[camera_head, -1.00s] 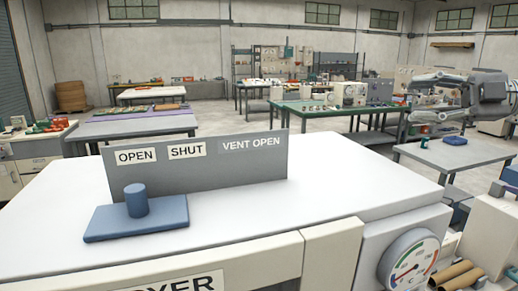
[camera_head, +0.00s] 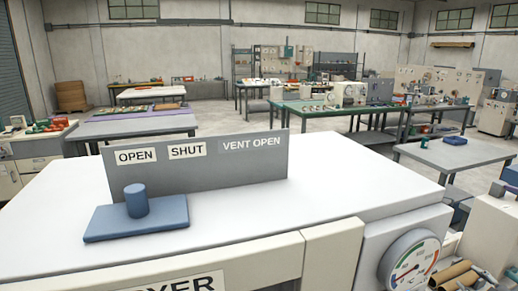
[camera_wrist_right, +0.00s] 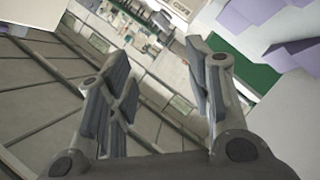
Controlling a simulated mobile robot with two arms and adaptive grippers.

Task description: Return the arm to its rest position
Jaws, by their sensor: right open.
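My right gripper (camera_wrist_right: 158,75) shows in the right wrist view with its two fingers spread apart and nothing between them. It is tilted over a scene with a grey tiled floor, and no object touches its fingers. In the head view neither gripper shows now. The white machine (camera_head: 250,220) fills the front of that view. On its top, a blue block with a short round knob (camera_head: 137,203) stands at the left, in front of a grey sign plate (camera_head: 200,168) reading OPEN, SHUT and VENT OPEN.
A round dial gauge (camera_head: 408,262) is on the machine's front right. A grey table (camera_head: 455,160) with a small blue item stands to the right. A green-topped table (camera_head: 340,108) with equipment is farther back. Brown rolls (camera_head: 455,275) lie at the lower right. Open floor lies between the tables.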

